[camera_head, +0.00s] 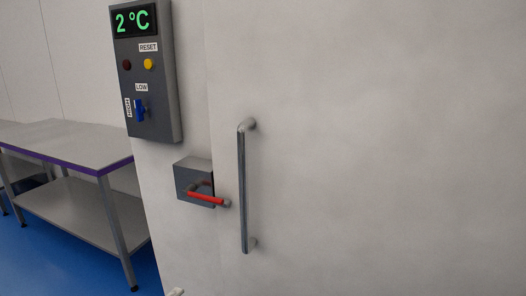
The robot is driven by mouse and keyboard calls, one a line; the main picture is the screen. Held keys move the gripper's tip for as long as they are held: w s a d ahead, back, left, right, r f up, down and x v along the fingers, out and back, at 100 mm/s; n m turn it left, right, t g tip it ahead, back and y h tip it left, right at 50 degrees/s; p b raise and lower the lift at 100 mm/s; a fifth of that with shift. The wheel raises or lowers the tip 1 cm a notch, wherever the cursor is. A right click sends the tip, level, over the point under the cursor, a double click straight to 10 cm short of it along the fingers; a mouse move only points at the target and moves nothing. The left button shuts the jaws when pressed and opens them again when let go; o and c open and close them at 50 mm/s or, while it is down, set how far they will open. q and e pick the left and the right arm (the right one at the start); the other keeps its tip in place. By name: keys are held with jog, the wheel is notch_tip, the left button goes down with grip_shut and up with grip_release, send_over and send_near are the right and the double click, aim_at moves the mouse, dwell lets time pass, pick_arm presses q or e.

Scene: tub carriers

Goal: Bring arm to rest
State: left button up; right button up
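Neither of my grippers can be made out in the head view. A small pale piece (176,292) shows at the bottom edge, left of centre, too cut off to tell what it is. A large pale door (380,150) fills the right side of the view, with a vertical metal bar handle (243,190). Left of the handle is a grey latch box (194,172) with a red lever (206,198) lying nearly level, its tip close to the handle.
A grey control panel (147,98) above the latch reads 2 °C and has a blue switch (140,110). A steel table (70,142) with a lower shelf (75,208) stands at the left on a blue floor (60,265). The tabletop's visible part is bare.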

pick_arm(q)
jog(key=s+d+f+n+g+y, duration=0.1)
jog(key=s+f+n+g+y, duration=0.3)
jog(key=s+f+n, duration=1.3)
jog(key=s+f, duration=0.2)
jog(key=s, duration=0.1)
jog(key=shift+d+f+n, duration=0.2)
jog(key=shift+d+n, duration=0.1)
jog(key=shift+d, duration=0.05)
